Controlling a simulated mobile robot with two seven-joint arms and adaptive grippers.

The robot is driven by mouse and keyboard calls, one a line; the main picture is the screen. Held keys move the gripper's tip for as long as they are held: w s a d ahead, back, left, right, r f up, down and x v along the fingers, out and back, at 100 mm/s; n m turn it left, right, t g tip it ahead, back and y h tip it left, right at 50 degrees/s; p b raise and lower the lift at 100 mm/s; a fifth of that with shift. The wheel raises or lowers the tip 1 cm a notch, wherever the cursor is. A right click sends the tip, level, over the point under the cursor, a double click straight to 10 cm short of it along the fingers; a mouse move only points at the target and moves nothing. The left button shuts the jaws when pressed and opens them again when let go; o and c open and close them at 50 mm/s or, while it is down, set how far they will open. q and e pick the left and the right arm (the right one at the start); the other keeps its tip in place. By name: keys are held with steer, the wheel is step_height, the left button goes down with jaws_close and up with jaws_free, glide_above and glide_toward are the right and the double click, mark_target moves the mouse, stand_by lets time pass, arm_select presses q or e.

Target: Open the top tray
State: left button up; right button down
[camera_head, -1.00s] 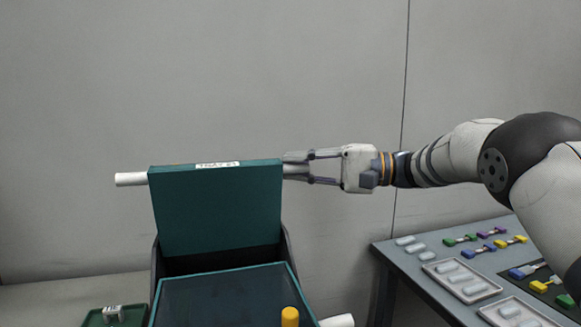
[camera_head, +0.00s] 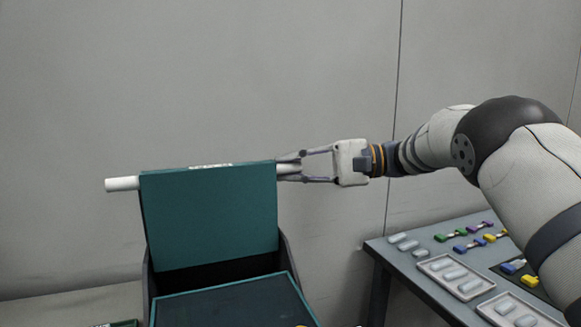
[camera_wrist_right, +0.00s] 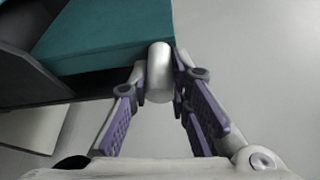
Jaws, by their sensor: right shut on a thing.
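The top tray (camera_head: 210,218) is a teal panel standing nearly upright at the back of a dark case, with a white label along its top edge. A white rod end (camera_head: 122,184) sticks out at its left side. My right gripper (camera_head: 285,170) is at the panel's upper right corner, shut on the white handle end there. In the right wrist view the white handle (camera_wrist_right: 160,72) sits between the fingers of the right gripper (camera_wrist_right: 162,80), beside the teal tray (camera_wrist_right: 110,35). My left gripper is not in view.
A lower tray (camera_head: 235,303) with a teal rim lies in front of the raised panel. A grey table (camera_head: 385,255) at the right carries small trays and several coloured clips. Grey wall stands behind, and the space above the panel is clear.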

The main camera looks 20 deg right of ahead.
steer(key=c, duration=1.5)
jaws_free()
steer(key=shift+f, duration=0.1)
steer(key=v, duration=0.7)
steer(key=shift+d, duration=0.2)
